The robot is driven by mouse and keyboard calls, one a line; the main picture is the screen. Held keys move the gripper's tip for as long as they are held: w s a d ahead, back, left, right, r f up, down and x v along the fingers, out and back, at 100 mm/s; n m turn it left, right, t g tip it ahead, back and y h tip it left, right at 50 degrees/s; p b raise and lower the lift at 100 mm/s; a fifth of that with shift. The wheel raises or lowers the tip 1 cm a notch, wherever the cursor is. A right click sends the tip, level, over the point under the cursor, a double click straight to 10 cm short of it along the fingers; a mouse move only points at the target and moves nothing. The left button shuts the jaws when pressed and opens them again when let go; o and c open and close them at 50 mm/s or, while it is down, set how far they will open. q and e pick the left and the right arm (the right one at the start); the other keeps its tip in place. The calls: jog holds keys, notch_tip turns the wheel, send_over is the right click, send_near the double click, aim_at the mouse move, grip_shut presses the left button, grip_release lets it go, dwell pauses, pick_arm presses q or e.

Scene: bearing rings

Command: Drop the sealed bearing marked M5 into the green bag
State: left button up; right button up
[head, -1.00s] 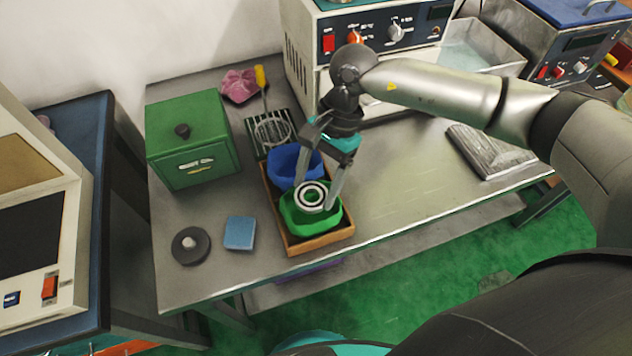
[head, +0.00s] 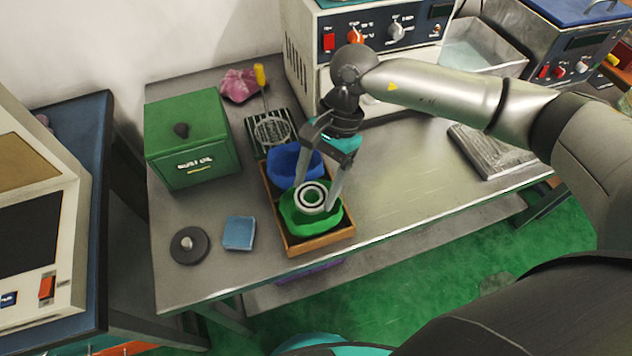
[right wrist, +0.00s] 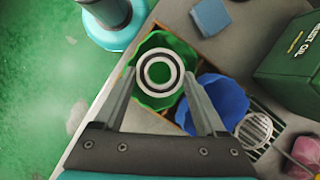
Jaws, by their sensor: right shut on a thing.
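The bearing (head: 312,197) is a ring with dark and light bands. My right gripper (head: 320,198) is shut on it and holds it over the open mouth of the green bag (head: 299,223). In the right wrist view the bearing (right wrist: 160,55) sits between the fingertips, with the green bag (right wrist: 147,98) behind it. I cannot read any mark on the bearing. The bag stands in the near part of a wooden tray (head: 322,243), beside a blue bag (head: 286,173). My left gripper does not show.
A green rust oil box (head: 190,160) stands left of the tray. A blue square block (head: 239,233) and a dark round disc (head: 189,246) lie near the bench's front left. A wire strainer (head: 271,130) and a pink cloth (head: 239,86) lie behind.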

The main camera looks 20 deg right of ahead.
jog(key=shift+f+b, duration=0.2)
jog(key=shift+b, duration=0.1)
dwell(0.9)
jog(key=o, duration=1.3)
jog(key=shift+r+p, duration=2.3)
jog(key=shift+r, duration=1.7)
